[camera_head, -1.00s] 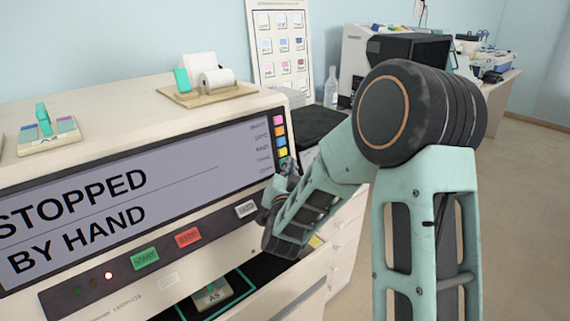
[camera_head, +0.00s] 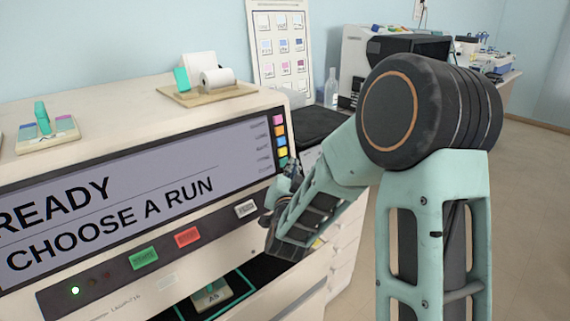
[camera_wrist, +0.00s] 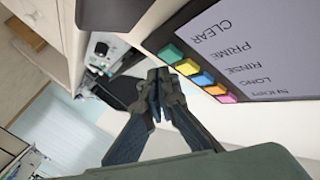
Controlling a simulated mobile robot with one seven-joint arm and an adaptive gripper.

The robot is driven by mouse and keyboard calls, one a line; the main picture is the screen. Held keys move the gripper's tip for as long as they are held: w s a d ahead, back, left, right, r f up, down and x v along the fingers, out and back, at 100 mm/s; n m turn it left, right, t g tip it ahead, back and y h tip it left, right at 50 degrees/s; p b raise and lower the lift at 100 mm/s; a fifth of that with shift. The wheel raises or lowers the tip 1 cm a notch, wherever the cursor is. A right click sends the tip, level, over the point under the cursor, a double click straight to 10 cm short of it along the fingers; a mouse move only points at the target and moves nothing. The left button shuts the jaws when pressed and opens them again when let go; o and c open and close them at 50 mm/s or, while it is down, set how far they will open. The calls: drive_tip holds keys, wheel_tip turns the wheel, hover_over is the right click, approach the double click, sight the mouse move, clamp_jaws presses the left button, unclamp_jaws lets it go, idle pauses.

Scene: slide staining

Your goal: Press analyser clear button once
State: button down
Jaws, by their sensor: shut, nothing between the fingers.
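The analyser (camera_head: 130,105) is a cream cabinet. Its screen (camera_head: 130,190) reads "READY CHOOSE A RUN". A column of coloured keys runs along the screen's right edge. The teal clear button (camera_wrist: 170,54) is the end key beside the word CLEAR in the wrist view. My gripper (camera_wrist: 163,76) is shut and empty, with its fingertips very near the teal button. I cannot tell whether they touch it. In the head view my gripper (camera_head: 290,172) is at the lower end of the key column and partly hidden by my arm.
Yellow (camera_wrist: 187,67), blue (camera_wrist: 202,78), orange (camera_wrist: 215,88) and pink (camera_wrist: 227,98) keys sit close beside the teal one. Below the screen are a green start button (camera_head: 144,258) and a red button (camera_head: 188,237). An open drawer (camera_head: 290,285) juts out below.

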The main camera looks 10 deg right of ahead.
drive_tip(key=s+d, duration=0.1)
drive_tip(key=s, duration=0.1)
drive_tip(key=s+d+r, duration=0.1)
drive_tip(key=s, duration=0.1)
drive_tip(key=shift+d, duration=0.35)
idle(0.7)
